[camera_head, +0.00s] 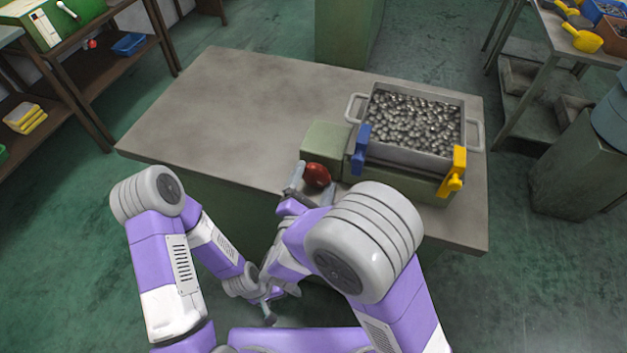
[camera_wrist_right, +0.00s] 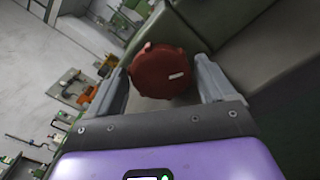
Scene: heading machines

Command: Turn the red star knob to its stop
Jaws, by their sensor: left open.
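The red star knob (camera_head: 317,175) sits on the front of the green machine housing (camera_head: 326,143) on the bench. In the right wrist view the knob (camera_wrist_right: 165,72) shows a small pale mark on its face. My right gripper (camera_head: 314,182) is at the knob, one finger on each side; it also shows in the right wrist view (camera_wrist_right: 163,80). I cannot tell whether the fingers touch the knob. My left gripper (camera_head: 272,303) is open and empty, low in front of the bench, away from the knob.
A grey bin (camera_head: 405,155) of metal parts stands on the bench at right, with a blue clamp (camera_head: 361,150) and a yellow clamp (camera_head: 453,175) at its front corners. The left part of the bench top (camera_head: 225,110) is clear. Shelves stand at left.

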